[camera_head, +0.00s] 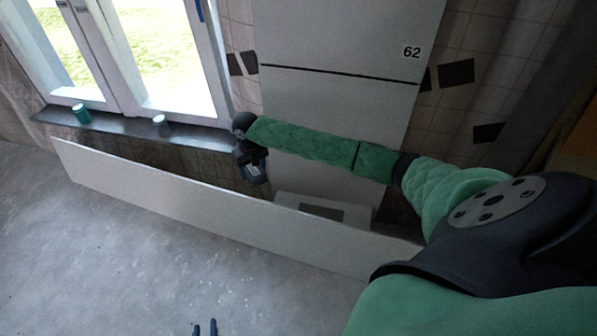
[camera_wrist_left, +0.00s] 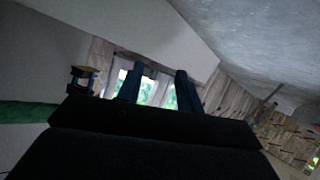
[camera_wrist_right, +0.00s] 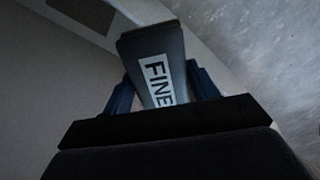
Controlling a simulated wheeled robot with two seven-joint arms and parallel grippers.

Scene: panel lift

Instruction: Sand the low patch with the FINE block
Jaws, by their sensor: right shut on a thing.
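My right gripper (camera_head: 255,168) is shut on the FINE block (camera_wrist_right: 158,65), a dark grey block whose white label reads "FINE". The fingers (camera_wrist_right: 160,90) grip it from both sides in the right wrist view. It is held in the air near the wall, left of the low patch (camera_head: 322,212), a dark grey rectangle on a pale surface behind the long white board. A dark rectangle, likely that patch, shows at the top left of the right wrist view (camera_wrist_right: 84,12). A tan face of the block shows in the left wrist view (camera_wrist_left: 84,69). My left gripper (camera_head: 205,328) is open and empty.
A long white board (camera_head: 200,205) stands on edge in front of the wall and the patch. A tall panel marked 62 (camera_head: 350,35) is above. The grey floor (camera_head: 150,270) is clear.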

